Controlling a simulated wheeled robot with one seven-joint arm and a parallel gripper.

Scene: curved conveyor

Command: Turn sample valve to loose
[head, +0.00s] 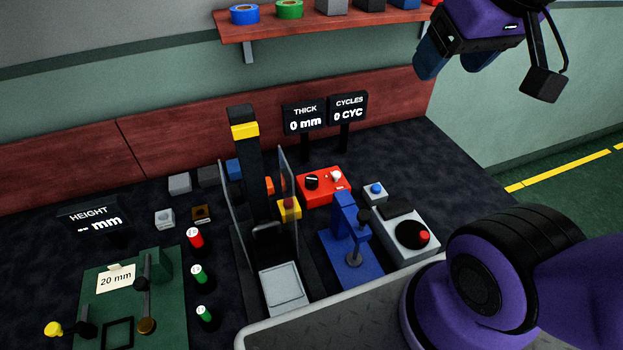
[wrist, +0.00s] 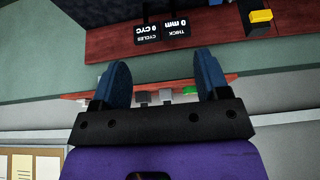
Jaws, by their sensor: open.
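No part is labelled as the sample valve, and I cannot tell for certain which one it is. A red box (head: 323,187) on the dark bench carries a black knob (head: 312,182) and a small pale knob (head: 336,176); any markings are too small to read. A grey box (head: 405,238) to its right has a black disc with a red handle (head: 423,236). My gripper (head: 452,66) is high at the upper right of the head view, well away from the bench controls. In the wrist view its blue fingers are apart, with nothing between them (wrist: 162,82).
A blue press-like fixture (head: 350,245) stands in front of the red box, beside a tall black column with a yellow band (head: 244,130) and clear panels. Displays (head: 305,117) stand behind. A wooden shelf (head: 320,27) runs above. A green board (head: 165,310) lies at left.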

